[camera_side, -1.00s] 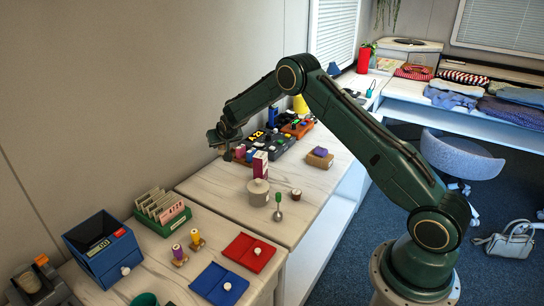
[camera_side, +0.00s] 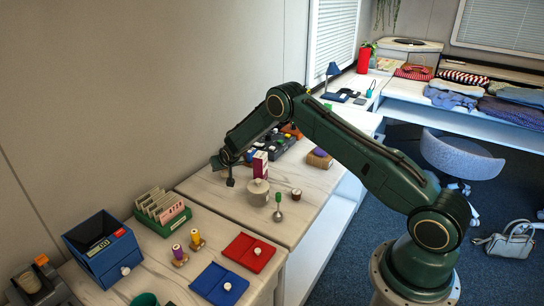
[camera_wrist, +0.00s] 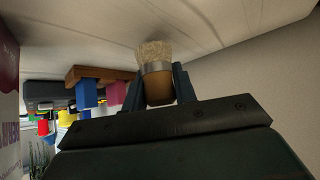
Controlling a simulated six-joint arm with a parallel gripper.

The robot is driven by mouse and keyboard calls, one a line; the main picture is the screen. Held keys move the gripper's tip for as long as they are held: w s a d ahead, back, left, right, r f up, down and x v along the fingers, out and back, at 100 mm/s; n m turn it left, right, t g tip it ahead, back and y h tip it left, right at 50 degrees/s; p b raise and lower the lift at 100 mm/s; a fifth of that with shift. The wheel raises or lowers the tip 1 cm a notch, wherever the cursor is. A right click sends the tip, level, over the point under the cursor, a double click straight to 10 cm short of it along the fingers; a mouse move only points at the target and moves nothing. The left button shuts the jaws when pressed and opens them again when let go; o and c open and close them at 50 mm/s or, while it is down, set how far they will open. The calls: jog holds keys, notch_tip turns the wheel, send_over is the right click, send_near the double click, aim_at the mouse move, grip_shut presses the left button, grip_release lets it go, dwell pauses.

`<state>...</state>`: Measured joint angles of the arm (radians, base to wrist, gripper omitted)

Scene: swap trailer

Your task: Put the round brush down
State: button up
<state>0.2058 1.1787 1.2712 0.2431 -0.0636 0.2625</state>
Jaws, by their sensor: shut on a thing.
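In the wrist view the round brush (camera_wrist: 154,55) has pale bristles, a metal band and a brown handle. My gripper (camera_wrist: 158,76) is shut on it, with one finger on each side of the handle. The bristle end points at the pale table top and is close to it. I cannot tell whether it touches. In the side view my gripper (camera_side: 229,163) is low over the far table, near the wall and left of the pink and white box (camera_side: 260,165). The brush is too small and dark to make out clearly there.
A grey lidded pot (camera_side: 258,193) and a green-handled spoon (camera_side: 278,207) stand right of my gripper. A wooden rack with coloured pieces (camera_wrist: 95,82) shows in the wrist view. The table (camera_side: 212,190) left of the pot is bare. A green card rack (camera_side: 168,212) stands nearer.

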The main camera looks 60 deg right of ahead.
jog(key=shift+f, duration=0.7)
jog(key=shift+f, duration=0.15)
jog(key=o, duration=1)
jog(key=shift+o, duration=0.2)
jog(key=shift+r, duration=0.2)
jog(key=shift+v, duration=0.75)
jog(key=v, duration=1)
jog(key=shift+s, duration=0.2)
jog(key=shift+a+r, duration=0.1)
jog(key=shift+r, duration=0.05)
